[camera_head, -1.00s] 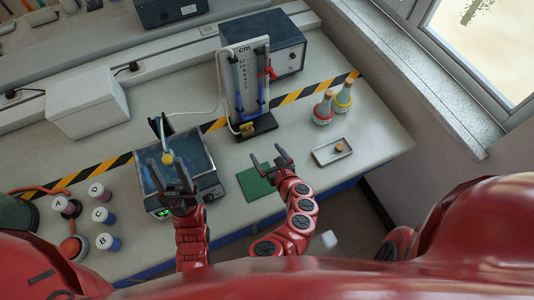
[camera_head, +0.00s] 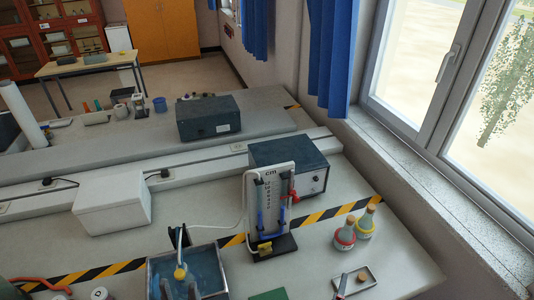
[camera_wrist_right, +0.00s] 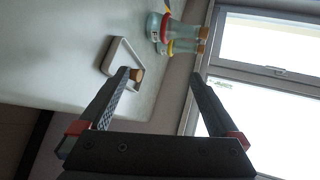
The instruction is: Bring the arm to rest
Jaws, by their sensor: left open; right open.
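My left gripper (camera_head: 178,289) shows only by its fingertips at the bottom edge of the head view. They are apart, over the blue water tray (camera_head: 207,262), with nothing seen between them. My right gripper (camera_wrist_right: 160,76) is open and empty in the right wrist view. Its fingers point toward the bench edge and window. In the head view only a small tip, probably a right finger, shows beside the small metal tray (camera_head: 371,284). That tray holds a cork (camera_head: 362,277), and in the wrist view the cork (camera_wrist_right: 137,75) appears beside one fingertip. The rest of both arms is out of view.
Two stoppered bottles, red-ringed (camera_head: 345,235) and yellow-ringed (camera_head: 366,221), stand right of the manometer stand (camera_head: 272,206). A white box (camera_head: 112,204) and dark instrument (camera_head: 290,166) stand behind. A green mat (camera_head: 268,295) lies in front. The window ledge (camera_head: 440,205) borders the bench at right.

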